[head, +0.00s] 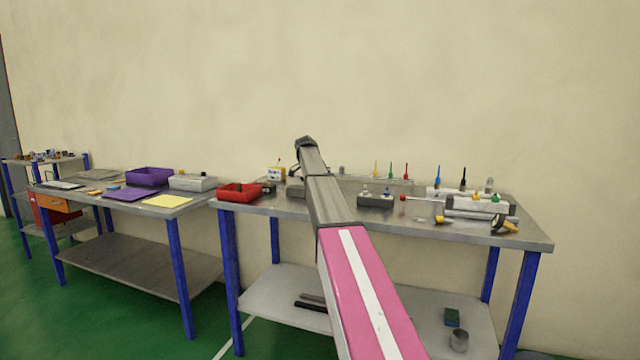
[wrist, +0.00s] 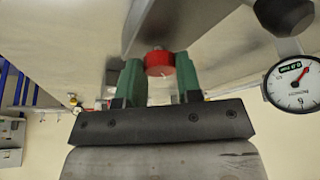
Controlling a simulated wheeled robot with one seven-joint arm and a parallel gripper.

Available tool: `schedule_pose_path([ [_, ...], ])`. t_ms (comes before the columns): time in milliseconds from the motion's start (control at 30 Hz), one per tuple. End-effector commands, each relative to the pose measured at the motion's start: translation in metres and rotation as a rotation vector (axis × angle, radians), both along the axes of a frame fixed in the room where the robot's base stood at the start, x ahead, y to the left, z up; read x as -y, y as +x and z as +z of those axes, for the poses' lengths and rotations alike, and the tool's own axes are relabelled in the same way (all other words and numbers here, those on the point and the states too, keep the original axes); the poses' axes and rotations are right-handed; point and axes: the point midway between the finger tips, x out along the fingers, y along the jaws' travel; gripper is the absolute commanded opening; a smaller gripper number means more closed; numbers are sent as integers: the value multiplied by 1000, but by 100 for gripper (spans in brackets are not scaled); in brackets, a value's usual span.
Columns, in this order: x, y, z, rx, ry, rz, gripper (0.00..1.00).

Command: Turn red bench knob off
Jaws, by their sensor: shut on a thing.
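The red knob (wrist: 159,64) is a short red cylinder in the upper middle of the wrist view, beside a grey metal part. My gripper (wrist: 160,70) has its green fingers on either side of the knob and is shut on it. Where the fingers touch the knob is partly hidden. In the head view my arm reaches over the bench (head: 400,228), and it hides the knob and most of my gripper.
A round dial gauge (wrist: 295,84) and a dark round part (wrist: 285,14) are close on the right in the wrist view. In the head view a red bin (head: 239,196) stands left of my arm. Several tools and fixtures crowd the bench to the right.

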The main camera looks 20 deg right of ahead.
Motion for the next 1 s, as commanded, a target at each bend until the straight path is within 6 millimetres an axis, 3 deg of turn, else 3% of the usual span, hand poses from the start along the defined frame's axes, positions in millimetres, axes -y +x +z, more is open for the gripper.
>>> schedule_pose_path([
  [600, -1, 0, 0, 0, 2, -39, 9],
  [633, -1, 0, 0, 0, 2, -38, 42],
  [700, -1, 0, 0, 0, 2, -38, 58],
  [1000, -1, 0, 1, 0, 1, -38, 58],
])
